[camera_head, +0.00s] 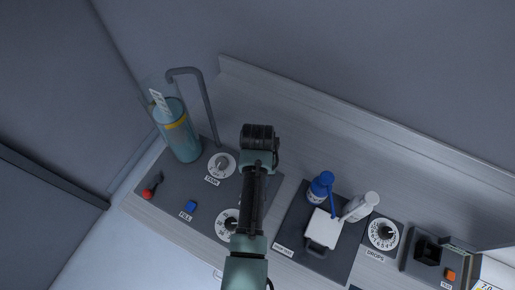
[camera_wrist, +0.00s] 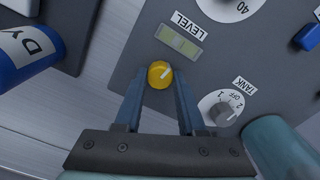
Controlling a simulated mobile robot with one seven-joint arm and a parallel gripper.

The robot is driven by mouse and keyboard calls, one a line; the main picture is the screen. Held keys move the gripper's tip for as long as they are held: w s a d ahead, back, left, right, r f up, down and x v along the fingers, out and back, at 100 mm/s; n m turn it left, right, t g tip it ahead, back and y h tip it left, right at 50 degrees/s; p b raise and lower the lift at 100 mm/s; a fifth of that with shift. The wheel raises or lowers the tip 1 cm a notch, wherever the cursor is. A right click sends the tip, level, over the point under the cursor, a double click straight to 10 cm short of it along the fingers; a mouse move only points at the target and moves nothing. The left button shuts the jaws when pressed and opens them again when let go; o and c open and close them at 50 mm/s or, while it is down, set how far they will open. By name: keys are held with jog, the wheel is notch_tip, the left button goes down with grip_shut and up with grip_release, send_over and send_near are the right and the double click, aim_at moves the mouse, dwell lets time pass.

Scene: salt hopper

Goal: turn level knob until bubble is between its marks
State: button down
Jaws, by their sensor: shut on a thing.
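The yellow level knob (camera_wrist: 160,75) shows in the wrist view, with a pale line across its face. My gripper (camera_wrist: 158,88) is shut on it, one blue-grey finger at each side. The level vial (camera_wrist: 179,43), a small yellow-green window, lies just above the knob beside the LEVEL label (camera_wrist: 188,22). The vial is too small and blurred to tell where the bubble sits against its marks. In the head view my arm hides the knob and vial.
A grey tank dial (camera_wrist: 222,112) is close to the right of my gripper. In the head view a teal cylinder (camera_head: 181,137), a red-handled lever (camera_head: 150,190) and a blue button (camera_head: 191,206) stand left. A blue bottle (camera_head: 319,188) and white bottle (camera_head: 361,206) stand right.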

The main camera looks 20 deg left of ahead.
jog(key=shift+m, duration=0.5)
jog(key=c, duration=0.5)
grip_release()
jog(key=shift+r, duration=0.1)
notch_tip(320, 180, up, 13)
jog(key=p, duration=0.1)
